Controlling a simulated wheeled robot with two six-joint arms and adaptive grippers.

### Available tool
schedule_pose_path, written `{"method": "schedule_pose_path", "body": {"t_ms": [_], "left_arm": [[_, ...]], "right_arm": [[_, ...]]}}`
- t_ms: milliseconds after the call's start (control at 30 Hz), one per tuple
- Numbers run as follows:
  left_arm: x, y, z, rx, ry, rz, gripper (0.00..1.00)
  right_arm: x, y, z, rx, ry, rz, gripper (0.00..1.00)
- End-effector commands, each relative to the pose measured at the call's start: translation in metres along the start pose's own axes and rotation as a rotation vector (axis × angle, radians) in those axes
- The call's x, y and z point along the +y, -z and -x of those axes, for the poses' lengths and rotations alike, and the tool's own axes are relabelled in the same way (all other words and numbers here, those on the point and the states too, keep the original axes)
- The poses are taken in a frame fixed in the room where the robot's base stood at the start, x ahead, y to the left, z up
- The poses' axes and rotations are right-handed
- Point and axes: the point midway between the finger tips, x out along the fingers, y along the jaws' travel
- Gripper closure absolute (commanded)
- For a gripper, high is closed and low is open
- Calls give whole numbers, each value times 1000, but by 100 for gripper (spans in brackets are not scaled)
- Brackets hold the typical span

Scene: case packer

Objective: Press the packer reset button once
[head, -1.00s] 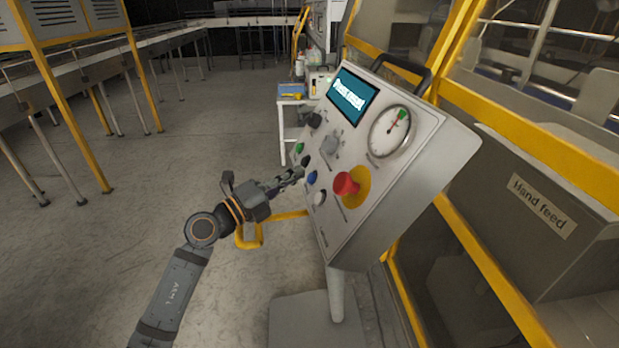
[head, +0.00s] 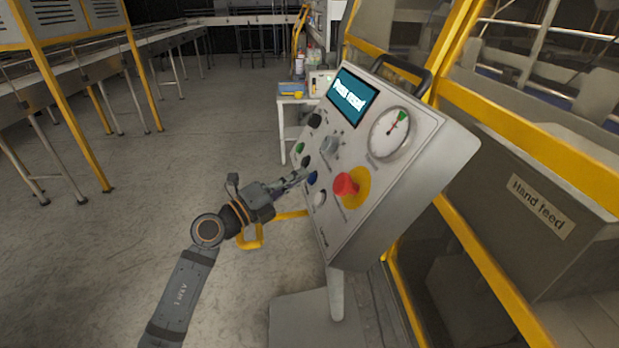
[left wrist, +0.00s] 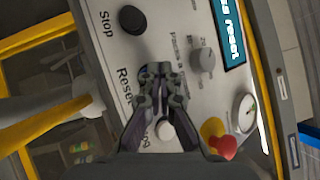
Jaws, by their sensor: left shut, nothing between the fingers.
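The tilted grey control panel (head: 375,200) carries a column of buttons, and its screen (head: 352,97) appears to read "Press reset". The blue button (head: 312,178) is in the lower left part of the panel. My left gripper (head: 302,173) is shut and empty, with its fingertips right at the blue button. I cannot tell whether they touch it. In the left wrist view the shut fingers (left wrist: 155,72) lie beside the "Reset" label (left wrist: 125,86) and hide the button there. My right gripper is not in view.
Close by are the black stop button (left wrist: 132,19), the white jog button (left wrist: 165,130), a grey knob (left wrist: 203,59) and the red emergency stop (head: 345,184) on yellow. A yellow frame (head: 530,140) stands at right.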

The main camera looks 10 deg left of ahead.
Motion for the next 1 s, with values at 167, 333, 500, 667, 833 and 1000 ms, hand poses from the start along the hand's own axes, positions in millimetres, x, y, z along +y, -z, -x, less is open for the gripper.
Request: {"method": "schedule_pose_path", "body": {"t_ms": [167,333,500,667,833,1000], "left_arm": [[1,1,-2,0,0,0,100],[2,2,-3,0,0,0,100],[3,3,-4,0,0,0,100],[3,3,-5,0,0,0,100],[3,3,-4,0,0,0,100],[0,0,0,0,-2,-2,100]], "right_arm": [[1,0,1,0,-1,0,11],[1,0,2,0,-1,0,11],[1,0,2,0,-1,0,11],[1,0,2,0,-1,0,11],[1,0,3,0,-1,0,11],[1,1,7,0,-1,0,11]]}}
